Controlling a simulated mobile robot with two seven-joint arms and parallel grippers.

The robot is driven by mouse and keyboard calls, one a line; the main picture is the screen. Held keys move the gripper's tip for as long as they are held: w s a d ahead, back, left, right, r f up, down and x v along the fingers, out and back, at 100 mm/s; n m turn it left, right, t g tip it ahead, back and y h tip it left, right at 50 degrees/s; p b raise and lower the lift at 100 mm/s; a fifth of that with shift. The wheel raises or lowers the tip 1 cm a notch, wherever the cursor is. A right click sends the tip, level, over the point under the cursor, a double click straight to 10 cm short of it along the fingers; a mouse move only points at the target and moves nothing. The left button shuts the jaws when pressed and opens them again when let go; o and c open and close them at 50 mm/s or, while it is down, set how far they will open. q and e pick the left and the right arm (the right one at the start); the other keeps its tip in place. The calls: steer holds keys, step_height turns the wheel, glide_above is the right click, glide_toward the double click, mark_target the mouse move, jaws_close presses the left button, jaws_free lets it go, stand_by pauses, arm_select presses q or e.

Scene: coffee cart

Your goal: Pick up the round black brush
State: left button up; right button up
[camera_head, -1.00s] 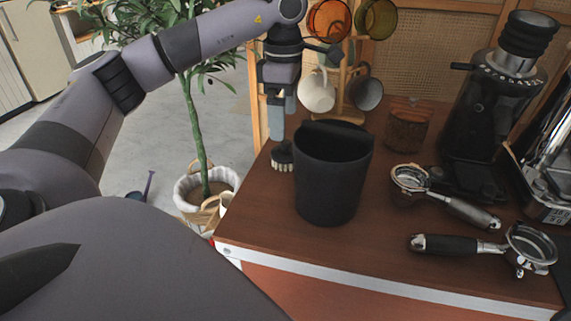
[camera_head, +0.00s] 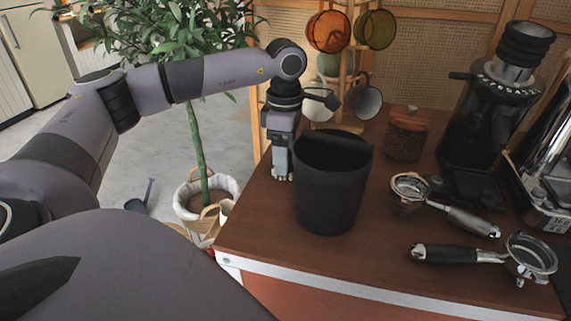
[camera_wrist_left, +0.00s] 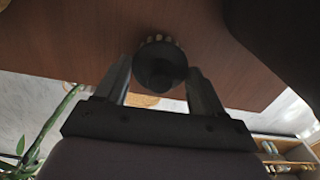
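The round black brush (camera_wrist_left: 158,66) stands on the brown cart top, bristles down. In the left wrist view it sits between the two separated fingers of my left gripper (camera_wrist_left: 158,84). In the head view my left gripper (camera_head: 281,160) points down over the brush and hides most of it; only pale bristles (camera_head: 281,177) show below the fingertips. The fingers look open around the brush, and contact cannot be made out. My right gripper is not in view.
A black bin (camera_head: 331,190) stands just right of my left gripper. Two portafilters (camera_head: 455,215), a wooden-lidded jar (camera_head: 407,135) and a grinder (camera_head: 490,110) are farther right. A cup rack (camera_head: 348,70) stands behind. The cart edge is close on the left.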

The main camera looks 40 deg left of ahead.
arm_select(q)
steer(key=shift+c, duration=0.9)
steer(key=shift+r, duration=0.1)
steer(key=shift+r, duration=0.15)
step_height(320, 180, up, 20)
steer(key=p, duration=0.4)
steer(key=shift+f, duration=0.2)
